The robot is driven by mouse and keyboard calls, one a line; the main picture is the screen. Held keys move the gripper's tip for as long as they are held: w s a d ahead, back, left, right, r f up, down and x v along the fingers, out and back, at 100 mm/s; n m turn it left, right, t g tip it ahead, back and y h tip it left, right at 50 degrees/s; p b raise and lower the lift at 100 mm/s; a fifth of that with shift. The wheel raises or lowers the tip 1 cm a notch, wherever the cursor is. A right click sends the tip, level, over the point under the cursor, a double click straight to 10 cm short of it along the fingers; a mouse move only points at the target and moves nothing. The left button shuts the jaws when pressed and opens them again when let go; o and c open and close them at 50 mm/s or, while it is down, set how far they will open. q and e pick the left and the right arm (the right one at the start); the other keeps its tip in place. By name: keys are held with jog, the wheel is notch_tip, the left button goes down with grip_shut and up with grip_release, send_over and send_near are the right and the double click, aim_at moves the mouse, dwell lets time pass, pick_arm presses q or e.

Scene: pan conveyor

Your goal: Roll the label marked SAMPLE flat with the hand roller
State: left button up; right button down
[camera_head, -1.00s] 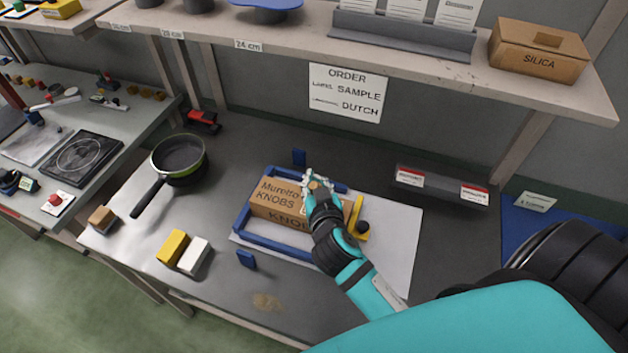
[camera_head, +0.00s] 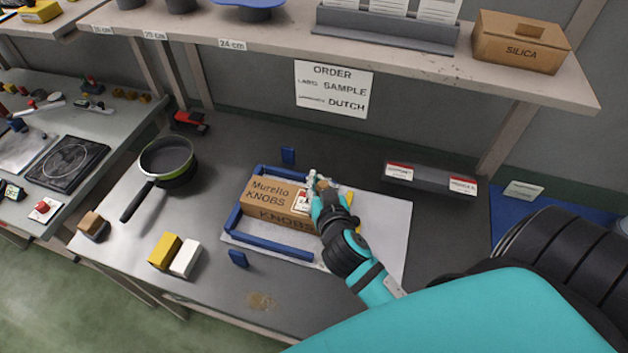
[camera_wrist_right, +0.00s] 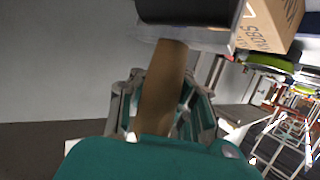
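A cardboard box (camera_head: 270,194) marked Muretto KNOBS lies inside a blue frame (camera_head: 265,243) on the bench. A white label (camera_head: 302,200) with a red edge is on its right end, partly covered by my right gripper (camera_head: 316,182); only the start of its print shows. In the right wrist view, my right gripper (camera_wrist_right: 160,100) is shut on the brown handle of the hand roller (camera_wrist_right: 163,85). The roller's dark cylinder (camera_wrist_right: 190,10) is close to the box (camera_wrist_right: 268,25); I cannot tell whether it touches. My left gripper is not in view.
An order sign (camera_head: 333,90) reads SAMPLE and DUTCH. A pan (camera_head: 167,160) and yellow and white blocks (camera_head: 165,250) stand left of the frame. The shelf (camera_head: 400,55) overhangs behind. The bench front is mostly clear.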

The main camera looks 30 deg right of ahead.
jog(key=shift+s+d, duration=0.35)
jog(key=shift+w+a, duration=0.1)
jog(key=shift+w+a+f, duration=0.1)
jog(key=shift+w+a, duration=0.65)
jog(key=shift+w, duration=0.1)
jog(key=shift+w+a+b, duration=0.35)
jog(key=shift+w+a, duration=0.45)
jog(key=shift+w, duration=0.05)
notch_tip(320, 180, up, 7)
jog(key=p, duration=0.6)
dwell(0.8)
